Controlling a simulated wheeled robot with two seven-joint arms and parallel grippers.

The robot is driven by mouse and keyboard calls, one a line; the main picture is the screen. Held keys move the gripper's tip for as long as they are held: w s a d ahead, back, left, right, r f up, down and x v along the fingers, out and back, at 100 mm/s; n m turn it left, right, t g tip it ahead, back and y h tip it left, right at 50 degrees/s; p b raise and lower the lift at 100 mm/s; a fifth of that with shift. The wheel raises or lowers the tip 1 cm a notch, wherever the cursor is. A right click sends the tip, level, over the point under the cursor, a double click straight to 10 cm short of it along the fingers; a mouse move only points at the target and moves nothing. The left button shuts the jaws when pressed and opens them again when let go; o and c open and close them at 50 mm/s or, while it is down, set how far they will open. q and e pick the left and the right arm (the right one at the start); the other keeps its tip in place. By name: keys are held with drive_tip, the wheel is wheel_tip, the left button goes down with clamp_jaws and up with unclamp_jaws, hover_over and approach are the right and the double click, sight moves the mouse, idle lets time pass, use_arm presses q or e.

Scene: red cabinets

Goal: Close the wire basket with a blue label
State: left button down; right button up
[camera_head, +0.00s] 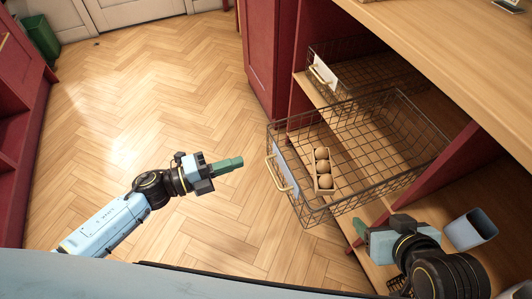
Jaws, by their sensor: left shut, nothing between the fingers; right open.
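The wire basket with a blue label (419,124) is pulled out of the red cabinet and juts over the floor. Its pale blue label (280,155) and brass handle (281,174) are on its front, facing left. A small box of eggs (325,182) sits inside it. My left gripper (240,162) is shut and empty, a short way left of the basket front, with its fingers pointing right. My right gripper (358,229) is open, near the basket's lower side at the shelf, its fingers pointing left. Whether it touches the basket is unclear.
A second wire basket (375,62) with a whitish label (325,73) sits further back in the cabinet. A blue-grey cup (472,229) stands on the shelf right of my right gripper. The wooden countertop (460,45) overhangs at the right.

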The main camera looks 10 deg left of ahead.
sight(278, 149)
use_arm(q)
drive_tip(key=b+x, duration=0.1)
drive_tip(key=x, duration=0.7)
drive_tip(key=shift+b, duration=0.3)
drive_tip(key=shift+w+d, duration=0.25)
drive_tip(key=shift+d, duration=0.15)
use_arm(e)
drive_tip(key=w+a+r+t+y, duration=0.2)
drive_tip(key=w+a+r+t, duration=0.1)
drive_tip(key=w+r+t, duration=0.2)
drive_tip(key=shift+w+r+t, duration=0.2)
drive_tip(key=shift+r+t, duration=0.2)
drive_tip(key=shift+r, duration=0.45)
